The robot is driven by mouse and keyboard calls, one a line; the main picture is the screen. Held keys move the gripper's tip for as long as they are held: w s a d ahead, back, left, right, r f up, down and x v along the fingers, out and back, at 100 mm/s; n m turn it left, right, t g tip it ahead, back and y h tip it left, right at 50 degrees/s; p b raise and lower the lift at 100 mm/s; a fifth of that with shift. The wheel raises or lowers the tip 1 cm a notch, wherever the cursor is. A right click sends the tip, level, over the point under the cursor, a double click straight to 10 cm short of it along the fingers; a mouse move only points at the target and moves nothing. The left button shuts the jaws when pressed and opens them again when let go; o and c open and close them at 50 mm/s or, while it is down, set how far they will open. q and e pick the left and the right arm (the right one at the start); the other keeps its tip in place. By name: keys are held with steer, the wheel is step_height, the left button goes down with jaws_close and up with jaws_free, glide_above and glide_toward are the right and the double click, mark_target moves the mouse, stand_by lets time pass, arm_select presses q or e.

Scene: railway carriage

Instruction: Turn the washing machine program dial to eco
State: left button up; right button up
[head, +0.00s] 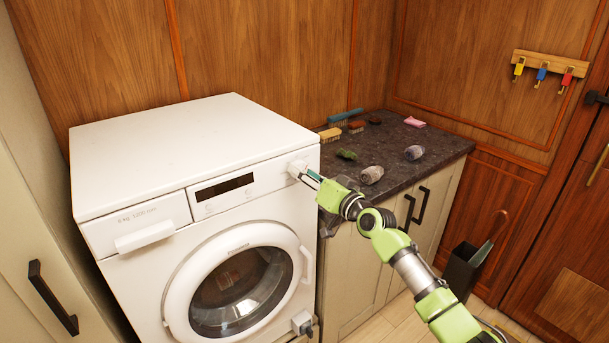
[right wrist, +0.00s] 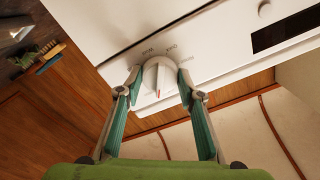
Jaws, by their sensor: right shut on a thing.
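The white washing machine (head: 180,165) stands against the wood wall at the left, with its round door below a control panel. Its program dial (head: 297,168) is at the panel's upper right corner, partly hidden by my gripper in the head view. In the right wrist view the round white dial (right wrist: 158,80) shows a red mark and printed labels around it, too small to read surely. My right gripper (right wrist: 158,84) has its two fingers on either side of the dial, shut on it. It also reaches the dial in the head view (head: 305,176). My left gripper is not in view.
A dark counter (head: 392,150) to the right holds brushes, rolled cloths and a pink item. A dark umbrella stand (head: 463,268) is on the floor at the right.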

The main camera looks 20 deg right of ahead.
steer(key=shift+m+p, duration=1.25)
steer(key=shift+m, duration=4.35)
steer(key=o, duration=1.1)
steer(key=v, duration=1.2)
